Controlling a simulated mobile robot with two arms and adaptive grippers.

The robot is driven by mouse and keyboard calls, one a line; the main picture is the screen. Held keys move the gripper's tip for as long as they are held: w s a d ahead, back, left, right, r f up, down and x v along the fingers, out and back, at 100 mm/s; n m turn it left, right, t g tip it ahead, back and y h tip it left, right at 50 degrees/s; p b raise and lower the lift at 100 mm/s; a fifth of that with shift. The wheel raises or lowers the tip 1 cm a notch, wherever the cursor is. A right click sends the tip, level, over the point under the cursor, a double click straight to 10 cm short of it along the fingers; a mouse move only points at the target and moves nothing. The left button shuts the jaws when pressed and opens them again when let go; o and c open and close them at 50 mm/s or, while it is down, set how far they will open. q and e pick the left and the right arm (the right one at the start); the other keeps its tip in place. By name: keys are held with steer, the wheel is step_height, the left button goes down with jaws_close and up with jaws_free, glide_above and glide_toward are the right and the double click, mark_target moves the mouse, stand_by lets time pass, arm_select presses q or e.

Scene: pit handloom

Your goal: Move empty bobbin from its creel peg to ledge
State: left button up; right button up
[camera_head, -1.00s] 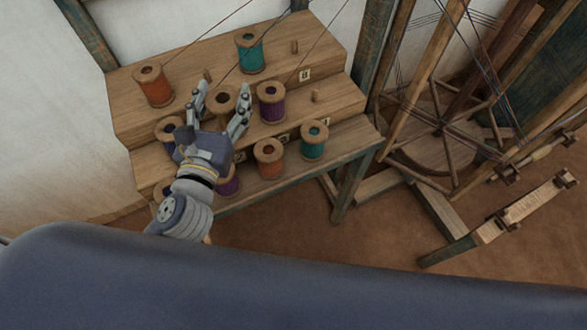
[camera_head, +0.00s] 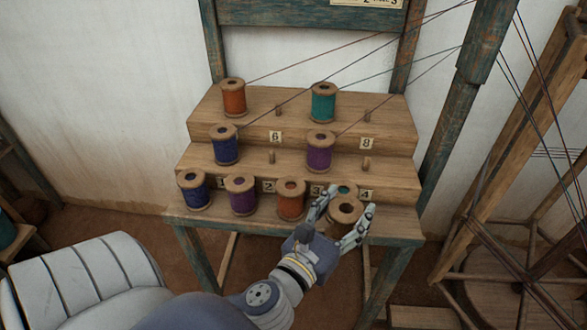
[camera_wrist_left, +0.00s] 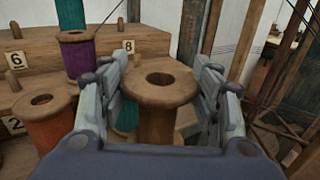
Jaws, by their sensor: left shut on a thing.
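The empty bobbin (camera_head: 345,210) is bare brown wood with a round hole in its top flange. My left gripper (camera_head: 343,208) is shut on it, one finger on each side. In the head view it is at the right front of the stepped wooden creel, partly hiding a teal bobbin (camera_head: 345,188). In the left wrist view the empty bobbin (camera_wrist_left: 158,110) stands upright between the fingers; its lower end is hidden by the gripper. A bare creel peg (camera_head: 271,156) stands on the middle step between the blue bobbin (camera_head: 225,145) and the purple bobbin (camera_head: 320,152). My right gripper is out of view.
The lowest step (camera_head: 410,222) holds blue (camera_head: 194,190), purple (camera_head: 241,195) and orange (camera_head: 291,200) bobbins. Orange (camera_head: 234,98) and teal (camera_head: 323,103) bobbins stand on top. Threads slant up rightward. A blue-green post (camera_head: 455,120) and a wooden wheel frame (camera_head: 510,150) stand right.

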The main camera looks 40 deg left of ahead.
arm_select(q)
steer(key=shift+f, duration=0.15)
steer(key=shift+w+d, duration=0.1)
steer(key=shift+d, duration=0.1)
steer(key=shift+w+d, duration=0.1)
steer(key=shift+w, duration=0.3)
steer(key=w+d+f, duration=0.1)
steer(key=w, duration=0.3)
steer(key=w+d+f, duration=0.1)
steer(key=w+f, duration=0.1)
steer(key=w, duration=0.3)
steer(key=w+d+f, duration=0.1)
steer(key=w+d, duration=0.1)
steer(key=w, duration=0.3)
steer(key=shift+w+f, duration=0.15)
steer(key=shift+f, duration=0.4)
steer(key=shift+r, duration=0.1)
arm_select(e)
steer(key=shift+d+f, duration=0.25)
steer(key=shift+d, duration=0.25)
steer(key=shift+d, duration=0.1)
